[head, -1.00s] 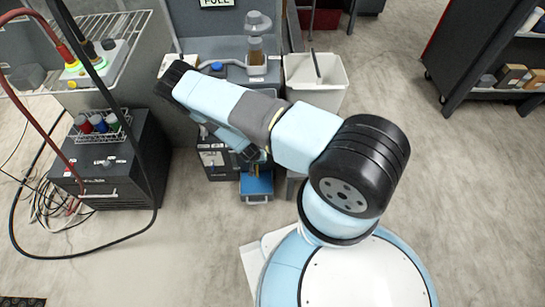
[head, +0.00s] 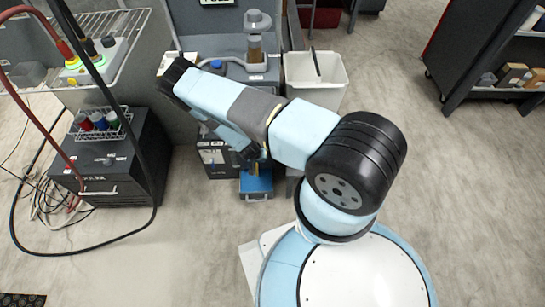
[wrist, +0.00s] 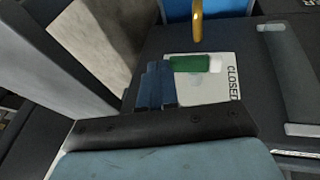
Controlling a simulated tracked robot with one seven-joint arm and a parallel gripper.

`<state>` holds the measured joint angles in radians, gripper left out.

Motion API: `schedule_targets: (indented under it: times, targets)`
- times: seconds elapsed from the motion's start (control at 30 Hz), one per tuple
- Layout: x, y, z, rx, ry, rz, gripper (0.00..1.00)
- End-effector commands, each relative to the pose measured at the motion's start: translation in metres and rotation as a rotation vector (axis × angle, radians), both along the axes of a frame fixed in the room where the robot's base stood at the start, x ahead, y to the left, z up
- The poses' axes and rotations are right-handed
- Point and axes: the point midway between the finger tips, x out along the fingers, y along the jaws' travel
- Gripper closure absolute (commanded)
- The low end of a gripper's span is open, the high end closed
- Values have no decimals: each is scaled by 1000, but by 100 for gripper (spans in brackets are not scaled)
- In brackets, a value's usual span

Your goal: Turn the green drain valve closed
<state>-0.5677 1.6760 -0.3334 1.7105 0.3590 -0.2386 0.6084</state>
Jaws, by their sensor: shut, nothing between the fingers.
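In the wrist view the green drain valve handle (wrist: 190,64) lies across a pale plate (wrist: 205,95), running left to right with a whitish patch at its right end. The word CLOSED is printed along the plate's right edge, just past and below that end. My gripper (wrist: 157,72) has its dark blue fingers together and empty at the handle's left end. I cannot tell whether they touch it. In the head view the valve is hidden, and my arm covers most of my gripper.
A brass-coloured pipe (wrist: 197,22) hangs above the plate, before a blue container (wrist: 232,8). A dark bar handle (wrist: 288,75) is at the right. In the head view a blue tray (head: 257,186) sits low, a white bin (head: 330,92) stands behind my arm, and cables loop at left.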

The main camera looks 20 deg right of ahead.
Motion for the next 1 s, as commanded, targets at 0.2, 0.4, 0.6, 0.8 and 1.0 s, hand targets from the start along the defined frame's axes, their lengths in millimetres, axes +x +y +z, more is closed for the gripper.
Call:
schedule_targets:
  times: [0.2, 0.4, 0.6, 0.8, 1.0]
  targets:
    - [-2, 2, 12, 1, -1, -6, 100]
    - [-10, 17, 42, 1, 0, 1, 100]
    - [-19, 33, 75, 1, -1, 7, 100]
    - [-27, 47, 104, 1, 0, 12, 100]
    - [-31, 54, 121, 1, 0, 14, 100]
